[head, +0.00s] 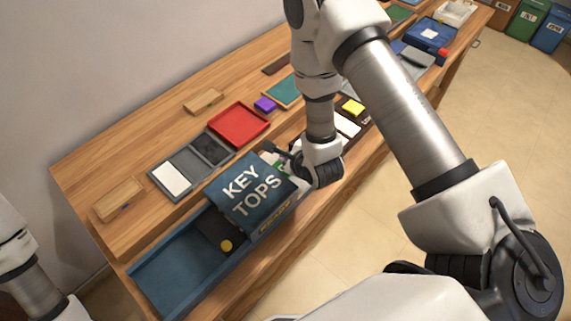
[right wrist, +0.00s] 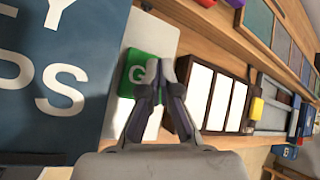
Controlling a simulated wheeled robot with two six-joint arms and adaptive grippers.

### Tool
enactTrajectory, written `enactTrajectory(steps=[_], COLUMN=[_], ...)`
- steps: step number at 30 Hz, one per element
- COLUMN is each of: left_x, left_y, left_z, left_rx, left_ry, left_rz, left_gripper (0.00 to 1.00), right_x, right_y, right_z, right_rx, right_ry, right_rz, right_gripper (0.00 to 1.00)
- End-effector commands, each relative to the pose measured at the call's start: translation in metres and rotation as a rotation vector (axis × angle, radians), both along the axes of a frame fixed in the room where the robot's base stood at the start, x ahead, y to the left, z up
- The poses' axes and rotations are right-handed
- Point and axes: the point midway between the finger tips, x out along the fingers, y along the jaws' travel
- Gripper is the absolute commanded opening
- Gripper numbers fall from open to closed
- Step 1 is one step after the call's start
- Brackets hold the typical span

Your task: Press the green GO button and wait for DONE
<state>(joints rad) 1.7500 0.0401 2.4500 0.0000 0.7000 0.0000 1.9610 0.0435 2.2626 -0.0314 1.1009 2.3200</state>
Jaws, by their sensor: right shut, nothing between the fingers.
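The green button (right wrist: 136,74) sits on a pale panel beside the blue KEY TOPS box (right wrist: 50,75) in the right wrist view. Its letter G shows; the rest of its label is hidden behind my fingers. My right gripper (right wrist: 168,70) is shut and empty, its tips over the button's right part. I cannot tell whether the tips touch it. In the head view my right gripper (head: 275,150) is at the far right corner of the KEY TOPS box (head: 250,195). Small yellow lettering on the box's front is too small to read. Only part of my left arm shows.
A blue open tray (head: 165,285) with a yellow round piece (head: 227,246) lies in front of the box. A red tray (head: 240,124), grey tray (head: 172,178) and purple block (head: 265,104) stand behind. White keys (right wrist: 215,95) lie right of my gripper.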

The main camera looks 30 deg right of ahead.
Motion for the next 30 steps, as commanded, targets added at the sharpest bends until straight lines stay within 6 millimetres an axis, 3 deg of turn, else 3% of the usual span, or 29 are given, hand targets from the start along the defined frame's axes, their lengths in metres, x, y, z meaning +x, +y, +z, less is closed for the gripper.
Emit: enactTrajectory(steps=[30], left_x=[0.0000], left_y=[-0.0001], left_z=[-0.0078], left_rx=[0.000], left_ry=[0.000], left_rz=[0.000], left_gripper=[0.51], right_x=[0.0002], right_y=[-0.0003], right_z=[-0.0087], right_rx=[0.000], right_ry=[0.000], right_rz=[0.000], right_gripper=[0.00])
